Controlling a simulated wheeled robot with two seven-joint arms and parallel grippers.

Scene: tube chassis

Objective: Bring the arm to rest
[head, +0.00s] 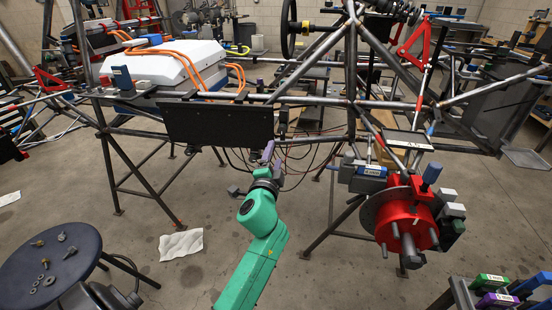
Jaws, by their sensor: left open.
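My left arm (258,250), green, reaches up from the bottom middle in the head view. Its gripper (268,152) is at the far end, small, with a purple part near its tip. It is open, and I see nothing held in it. It appears just below the dark panel (215,122) on the tube chassis (350,100); I cannot tell whether they touch. My right gripper is not in view.
A red hub with a disc (405,222) is on the right of the chassis. A round dark stool (50,265) with small metal parts stands at lower left. A white sheet (181,245) lies on the floor. Coloured blocks (492,281) are at lower right.

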